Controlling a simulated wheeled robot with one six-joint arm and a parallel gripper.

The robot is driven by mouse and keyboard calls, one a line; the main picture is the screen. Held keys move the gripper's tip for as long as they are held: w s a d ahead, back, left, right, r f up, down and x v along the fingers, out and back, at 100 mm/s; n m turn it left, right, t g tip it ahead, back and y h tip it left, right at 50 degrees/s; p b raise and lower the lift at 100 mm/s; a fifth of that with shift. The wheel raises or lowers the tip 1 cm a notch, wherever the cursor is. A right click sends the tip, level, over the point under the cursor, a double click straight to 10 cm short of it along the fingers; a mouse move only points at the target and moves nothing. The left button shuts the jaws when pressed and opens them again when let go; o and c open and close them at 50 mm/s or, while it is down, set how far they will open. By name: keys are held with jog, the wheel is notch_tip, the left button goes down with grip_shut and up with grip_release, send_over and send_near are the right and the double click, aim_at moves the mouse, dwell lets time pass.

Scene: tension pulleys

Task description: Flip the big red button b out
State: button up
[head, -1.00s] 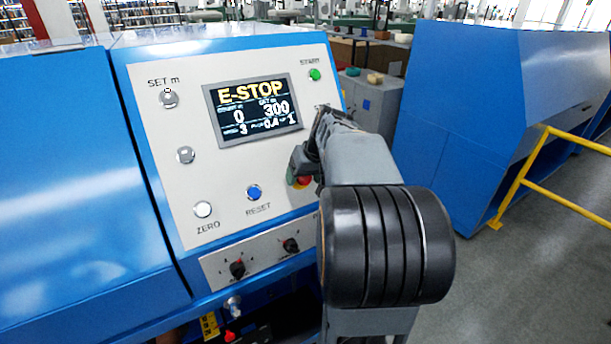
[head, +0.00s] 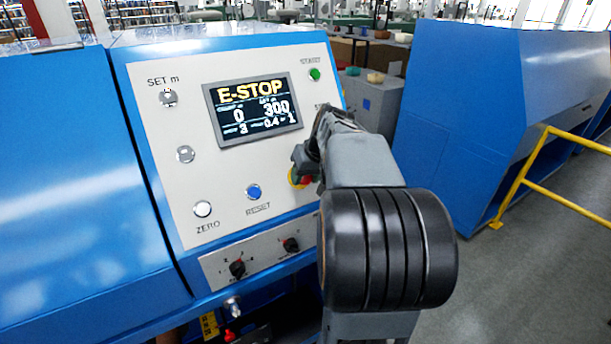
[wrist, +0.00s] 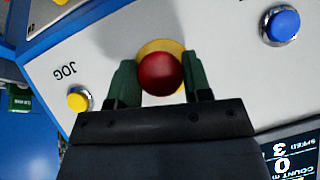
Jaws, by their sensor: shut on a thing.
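The big red button (wrist: 161,73) sits on a yellow ring (wrist: 157,46) on the pale control panel. In the wrist view it lies between the two green fingers of my gripper (wrist: 160,80), which is shut on it. In the head view a sliver of the red button (head: 308,180) and part of its yellow ring show beside my gripper (head: 300,175); my wrist and arm hide the rest. The display (head: 254,109) on the panel reads E-STOP.
The blue reset button (head: 254,192) is left of my gripper, and the green start button (head: 314,75) is above it. A yellow jog button (wrist: 79,99) is close by in the wrist view. A yellow railing (head: 560,180) stands at the right.

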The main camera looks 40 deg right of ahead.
jog(key=shift+s+r, duration=0.2)
jog(key=shift+s, duration=0.15)
jog(key=o, duration=1.3)
jog(key=shift+a, duration=0.1)
jog(key=shift+r, duration=0.15)
jog(key=v, duration=1.3)
jog(key=shift+s+r, duration=0.15)
jog(key=shift+r, duration=0.15)
